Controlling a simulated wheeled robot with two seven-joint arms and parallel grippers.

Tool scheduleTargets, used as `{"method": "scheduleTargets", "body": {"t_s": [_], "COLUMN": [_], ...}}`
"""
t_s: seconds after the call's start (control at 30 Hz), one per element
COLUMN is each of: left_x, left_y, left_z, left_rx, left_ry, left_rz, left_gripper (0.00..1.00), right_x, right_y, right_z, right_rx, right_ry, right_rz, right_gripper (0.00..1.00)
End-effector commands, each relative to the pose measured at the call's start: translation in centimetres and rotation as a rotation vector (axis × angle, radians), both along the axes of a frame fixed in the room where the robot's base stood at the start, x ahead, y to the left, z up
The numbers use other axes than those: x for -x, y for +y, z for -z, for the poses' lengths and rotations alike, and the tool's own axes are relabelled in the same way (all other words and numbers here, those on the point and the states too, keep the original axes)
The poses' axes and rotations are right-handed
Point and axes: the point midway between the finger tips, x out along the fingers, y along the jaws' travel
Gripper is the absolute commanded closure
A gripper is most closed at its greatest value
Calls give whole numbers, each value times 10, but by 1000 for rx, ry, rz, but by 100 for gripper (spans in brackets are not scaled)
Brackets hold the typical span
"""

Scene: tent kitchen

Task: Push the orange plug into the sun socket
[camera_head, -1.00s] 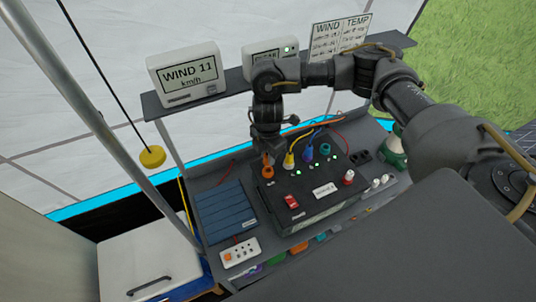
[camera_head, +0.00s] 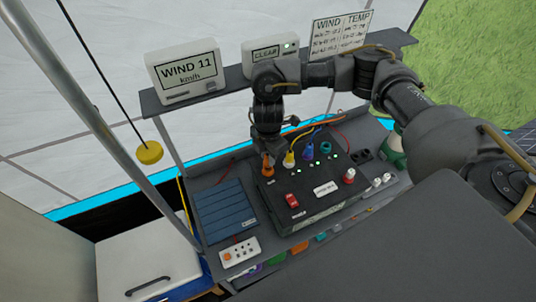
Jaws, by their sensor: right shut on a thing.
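My right gripper (camera_head: 267,152) comes down over the left back corner of the black power box (camera_head: 330,205). It is shut on the orange plug (camera_head: 267,167), which points down at the leftmost place in the box's back row. The plug's lower end is at the box top, over or in the orange socket; how deep it sits is too small to tell. The socket's mark is not readable. A yellow plug (camera_head: 289,159) and a blue plug (camera_head: 308,153) stand beside it to the right, and a teal socket (camera_head: 326,148) follows. My left gripper is not in view.
A blue solar panel (camera_head: 226,211) and a white switch strip (camera_head: 240,251) lie left of the box. The WIND display (camera_head: 187,73) stands on the shelf above.

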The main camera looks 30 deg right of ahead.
Motion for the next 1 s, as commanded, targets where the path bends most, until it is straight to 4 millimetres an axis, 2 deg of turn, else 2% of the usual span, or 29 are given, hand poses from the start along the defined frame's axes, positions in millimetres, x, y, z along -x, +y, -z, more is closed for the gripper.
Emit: {"method": "scheduleTargets", "body": {"t_s": [1.0], "left_x": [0], "left_y": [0], "left_z": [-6], "left_rx": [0], "left_ry": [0], "left_rz": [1], "left_gripper": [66], "right_x": [-1], "right_y": [0], "right_z": [0], "right_rx": [0], "right_ry": [-1], "right_rz": [0], "right_gripper": [100]}}
